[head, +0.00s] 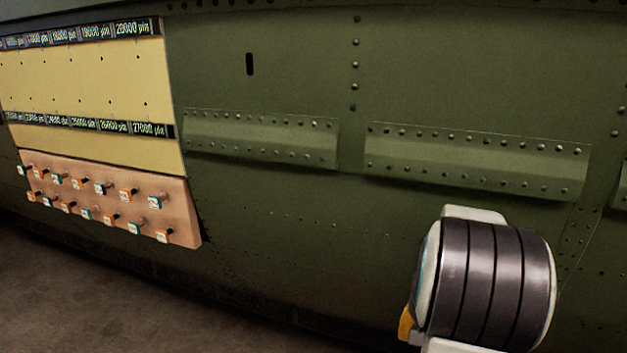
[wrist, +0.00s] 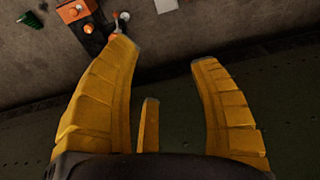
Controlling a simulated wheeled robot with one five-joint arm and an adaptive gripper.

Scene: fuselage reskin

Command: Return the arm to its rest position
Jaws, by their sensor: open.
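My gripper (wrist: 158,55) shows in the wrist view with its two yellow fingers spread apart. It is open and nothing sits between the fingers. In the head view my arm is at the lower right, in front of the green fuselage skin (head: 280,210). Only a small bit of yellow shows beside it there, and the fingertips are out of sight. In the wrist view the left fingertip appears close to a small orange-tipped item on a dark block (wrist: 90,35); I cannot tell whether they touch.
A yellow panel (head: 90,90) with labelled strips is on the fuselage at the left. Below it, a tan board (head: 180,210) holds several small tagged pegs. Raised riveted strips (head: 470,160) run along the skin. Brown floor (head: 90,290) lies open at the lower left.

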